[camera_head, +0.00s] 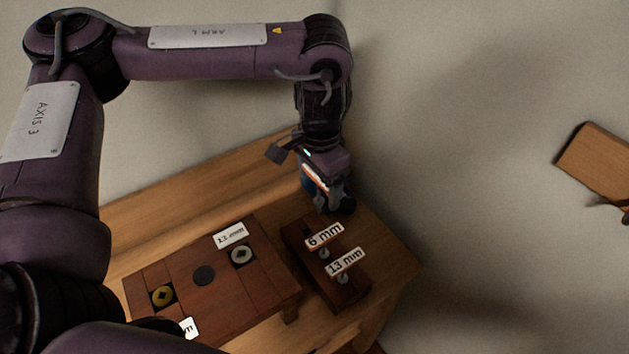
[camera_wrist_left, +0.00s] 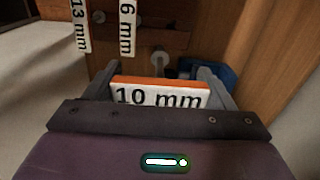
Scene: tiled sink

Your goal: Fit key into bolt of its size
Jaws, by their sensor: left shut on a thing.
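My left gripper (camera_head: 338,208) is shut on the 10 mm key, whose orange-edged white tag (camera_wrist_left: 160,95) sits between the fingers in the left wrist view. It is at the far end of the dark key rack (camera_head: 296,238). The 6 mm key (camera_head: 325,236) and the 13 mm key (camera_head: 345,262) stand in the rack. Another label (camera_head: 189,328) is partly hidden by my arm.
The board and rack stand on a wooden table (camera_head: 399,258) against a plain wall. A blue object (camera_wrist_left: 222,73) lies beyond the fingers in the left wrist view. A wooden piece (camera_head: 596,160) is at the far right. My left arm covers the lower left.

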